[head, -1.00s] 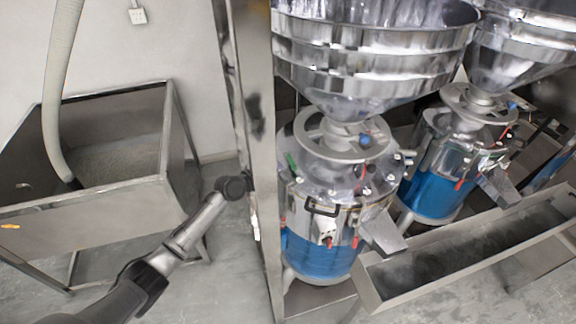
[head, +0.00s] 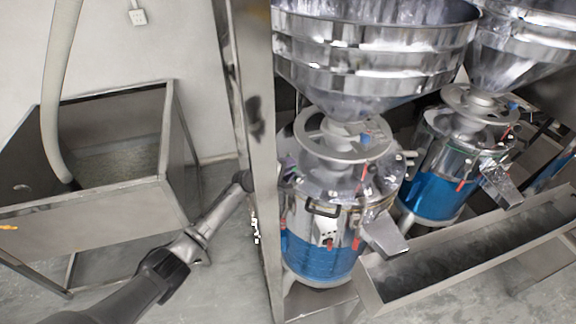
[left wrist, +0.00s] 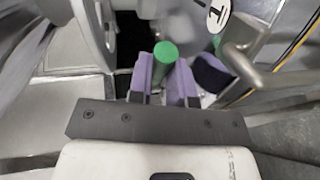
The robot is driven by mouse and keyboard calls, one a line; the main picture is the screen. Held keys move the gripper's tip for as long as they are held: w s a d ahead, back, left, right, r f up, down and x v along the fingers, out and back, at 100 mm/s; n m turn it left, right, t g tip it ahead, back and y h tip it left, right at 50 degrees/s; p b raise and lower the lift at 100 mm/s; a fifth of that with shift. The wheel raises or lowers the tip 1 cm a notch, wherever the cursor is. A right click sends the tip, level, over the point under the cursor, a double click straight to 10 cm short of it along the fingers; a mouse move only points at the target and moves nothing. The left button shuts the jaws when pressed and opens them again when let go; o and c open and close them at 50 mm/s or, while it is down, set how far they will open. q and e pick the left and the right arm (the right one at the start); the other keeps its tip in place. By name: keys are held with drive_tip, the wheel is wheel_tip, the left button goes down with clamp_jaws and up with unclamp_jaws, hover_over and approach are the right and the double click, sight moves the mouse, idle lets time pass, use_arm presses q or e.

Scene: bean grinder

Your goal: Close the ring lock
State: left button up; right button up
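The near grinder (head: 325,225) has a steel upper body, a blue lower band and a clamp ring around it. The ring lock's green handle (left wrist: 165,60) shows in the left wrist view, between the purple fingers of my left gripper (left wrist: 161,85). The fingers sit close against both sides of the handle and look shut on it. In the head view my left arm runs behind the steel post, and only a bit of purple at the gripper (head: 288,166) shows beside the grinder. The green handle is hidden there. My right gripper is not in view.
A steel post (head: 262,160) stands between my left arm and the grinder. A hopper (head: 375,50) sits above. A second grinder (head: 436,190) and a long trough (head: 470,262) are at the right. A steel bin (head: 95,215) with a hose is at the left.

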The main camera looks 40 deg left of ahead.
use_arm(q)
clamp_jaws()
